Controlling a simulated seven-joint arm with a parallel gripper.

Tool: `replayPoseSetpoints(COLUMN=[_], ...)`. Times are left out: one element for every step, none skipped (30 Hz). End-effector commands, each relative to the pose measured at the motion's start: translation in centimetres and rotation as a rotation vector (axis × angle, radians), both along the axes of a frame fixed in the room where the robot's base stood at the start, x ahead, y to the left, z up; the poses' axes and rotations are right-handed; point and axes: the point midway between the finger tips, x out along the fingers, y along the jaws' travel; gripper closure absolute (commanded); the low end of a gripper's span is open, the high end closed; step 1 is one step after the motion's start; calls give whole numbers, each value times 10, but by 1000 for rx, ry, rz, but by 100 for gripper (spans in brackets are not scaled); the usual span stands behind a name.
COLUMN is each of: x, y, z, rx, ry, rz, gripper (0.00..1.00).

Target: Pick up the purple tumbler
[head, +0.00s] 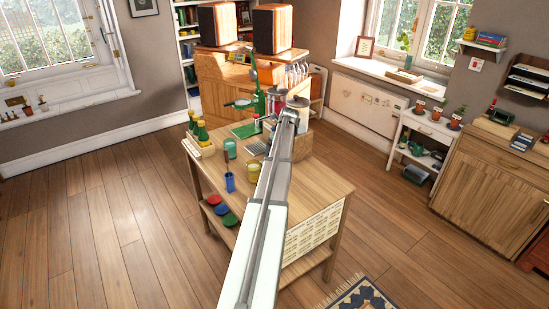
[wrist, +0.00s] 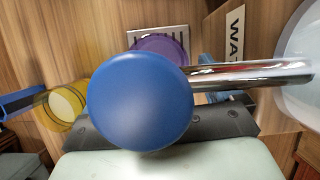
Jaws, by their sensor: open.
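In the wrist view, a translucent purple round shape (wrist: 163,48), which looks like the purple tumbler, shows mostly behind a large blue disc (wrist: 140,100). Its lower part is hidden. I cannot make out the tumbler in the head view, where my arm crosses the worktable. My gripper (head: 291,107) is open at the far end of that arm, over the table's back part. In the wrist view, its dark base shows behind the disc, but the fingertips are not clear. I cannot tell the gap to the tumbler.
A chrome rod (wrist: 250,74) and a pale rounded object (wrist: 302,60) lie at the wrist view's right. A yellow translucent cup (wrist: 64,106) is at its left. The table's front right is bare.

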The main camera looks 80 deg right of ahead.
Motion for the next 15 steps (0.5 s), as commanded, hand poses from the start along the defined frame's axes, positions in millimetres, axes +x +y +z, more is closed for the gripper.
replayPoseSetpoints(x=[1,2,2,2,2,2,2,2,2,2,2,2,2,2,2], y=[-1,-2,-2,-2,-1,-1,-1,-1,-1,-1,-1,-1,-1,-1,-1], z=[-4,-5,-6,-6,-6,-6,-5,-5,-5,-5,-5,-5,-5,-5,-5], rx=[0,0,0,0,0,0,0,0,0,0,0,0,0,0,0], ry=[0,0,0,0,0,0,0,0,0,0,0,0,0,0,0], rz=[0,0,0,0,0,0,0,0,0,0,0,0,1,1,1], gripper=[8,8,8,8,8,8,8,8,11,14,16,20,23,26,30])
